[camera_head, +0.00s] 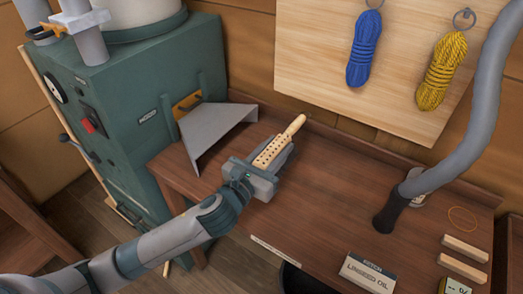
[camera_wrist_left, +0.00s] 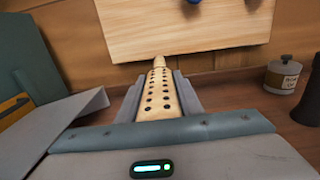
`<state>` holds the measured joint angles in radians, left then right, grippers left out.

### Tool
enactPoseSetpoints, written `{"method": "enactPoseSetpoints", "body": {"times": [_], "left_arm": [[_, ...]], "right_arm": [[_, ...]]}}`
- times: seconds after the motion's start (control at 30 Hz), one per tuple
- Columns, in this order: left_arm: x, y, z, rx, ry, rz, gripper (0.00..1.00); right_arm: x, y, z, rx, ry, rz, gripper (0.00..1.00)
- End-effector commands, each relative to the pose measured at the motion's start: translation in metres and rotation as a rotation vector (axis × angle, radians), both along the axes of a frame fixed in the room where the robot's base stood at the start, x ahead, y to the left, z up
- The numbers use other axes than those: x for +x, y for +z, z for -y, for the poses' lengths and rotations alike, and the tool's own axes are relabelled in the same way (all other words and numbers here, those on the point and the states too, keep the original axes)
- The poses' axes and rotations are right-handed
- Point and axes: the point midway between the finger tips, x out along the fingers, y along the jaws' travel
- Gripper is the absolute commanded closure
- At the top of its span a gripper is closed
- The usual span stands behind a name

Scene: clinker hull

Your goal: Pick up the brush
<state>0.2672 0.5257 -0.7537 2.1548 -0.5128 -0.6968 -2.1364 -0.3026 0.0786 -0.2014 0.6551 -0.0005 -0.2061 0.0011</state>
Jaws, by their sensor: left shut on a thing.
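The brush (camera_head: 273,151) has a pale wooden body with rows of dark holes and a slim handle pointing up and right in the head view. My left gripper (camera_head: 262,172) is around it above the bench's left part, shut on the brush body. In the left wrist view the brush (camera_wrist_left: 159,95) lies between the two grey fingers of my left gripper (camera_wrist_left: 160,98), its handle pointing away. I cannot tell whether the brush touches the bench. The bristles are not visible. My right gripper is not in view.
A brown bench (camera_head: 330,190) holds a bent metal sheet (camera_head: 215,130), a linseed oil box (camera_head: 369,272), wooden strips (camera_head: 465,248) and a grey hose (camera_head: 440,170). A green machine (camera_head: 130,110) stands left. Blue rope (camera_head: 364,50) and yellow rope (camera_head: 441,70) hang behind. The bench's middle is clear.

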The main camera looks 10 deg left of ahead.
Motion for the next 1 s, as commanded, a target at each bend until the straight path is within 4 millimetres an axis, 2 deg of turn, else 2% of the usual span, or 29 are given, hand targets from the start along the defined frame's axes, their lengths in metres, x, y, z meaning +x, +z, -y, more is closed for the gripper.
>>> {"method": "enactPoseSetpoints", "body": {"times": [0.2,1.0], "left_arm": [[-0.0031,0.0082,0.0123,0.000,-0.001,0.002,0.97],[-0.0032,0.0082,0.0127,0.001,-0.001,0.001,0.97]], "right_arm": [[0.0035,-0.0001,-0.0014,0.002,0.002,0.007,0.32],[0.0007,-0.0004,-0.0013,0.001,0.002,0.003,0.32]]}}
